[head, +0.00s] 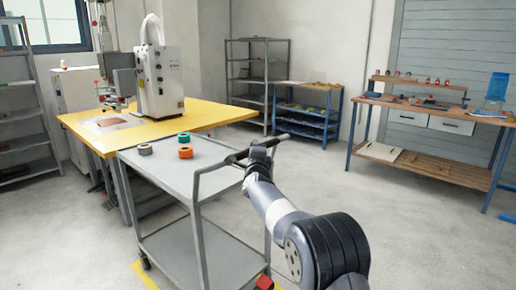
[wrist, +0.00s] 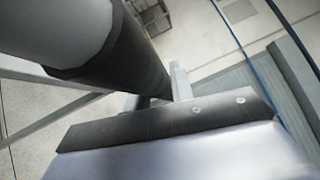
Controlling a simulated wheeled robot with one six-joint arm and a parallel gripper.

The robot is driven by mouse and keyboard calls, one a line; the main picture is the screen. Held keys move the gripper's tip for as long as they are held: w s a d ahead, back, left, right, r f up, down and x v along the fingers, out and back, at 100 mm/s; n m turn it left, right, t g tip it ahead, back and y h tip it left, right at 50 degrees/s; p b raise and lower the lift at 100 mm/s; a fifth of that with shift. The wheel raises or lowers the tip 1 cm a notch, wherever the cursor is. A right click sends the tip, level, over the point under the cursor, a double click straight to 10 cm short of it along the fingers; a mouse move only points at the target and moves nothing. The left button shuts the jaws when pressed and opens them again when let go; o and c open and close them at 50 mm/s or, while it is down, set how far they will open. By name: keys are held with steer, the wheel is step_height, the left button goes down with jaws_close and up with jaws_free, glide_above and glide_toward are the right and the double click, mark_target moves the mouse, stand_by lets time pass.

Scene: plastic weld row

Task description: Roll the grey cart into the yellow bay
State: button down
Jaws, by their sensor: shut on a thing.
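The grey cart (head: 172,172) stands against the near side of the yellow-topped table in the head view. Its top shelf holds a grey roll (head: 145,149), a green roll (head: 183,138) and an orange roll (head: 186,152). My gripper (head: 246,157) is shut on the cart's dark push handle at its right end. In the wrist view the thick handle bar (wrist: 140,60) passes close by a gripper finger (wrist: 165,125). Yellow floor marking of the bay (head: 145,276) shows at the cart's lower left; the cart hides much of it.
The yellow table (head: 215,112) carries a white machine (head: 160,80) just beyond the cart. A red block (head: 264,283) shows at the cart's lower right corner. A workbench (head: 430,165) stands at the right. Open concrete floor lies between.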

stand_by(0.4)
steer(key=c, duration=1.2)
jaws_free()
steer(key=shift+w, duration=0.1)
steer(key=shift+c, duration=0.2)
steer(key=s+d+f+b, duration=0.1)
steer(key=s, duration=0.9)
steer(key=shift+s+d+f, duration=0.25)
steer(key=shift+s+f, duration=0.05)
steer(key=shift+s, duration=0.05)
steer(key=shift+w+a+r+p, duration=0.15)
steer(key=shift+w+a+r, duration=0.1)
steer(key=shift+w, duration=1.55)
steer(key=shift+w+a+r+p, duration=0.2)
steer(key=shift+w+a+r, duration=0.1)
steer(key=shift+w, duration=1.45)
steer(key=shift+w+a+r+p, duration=0.15)
steer(key=shift+w+a+r, duration=0.1)
steer(key=shift+w, duration=1.55)
steer(key=shift+s, duration=0.1)
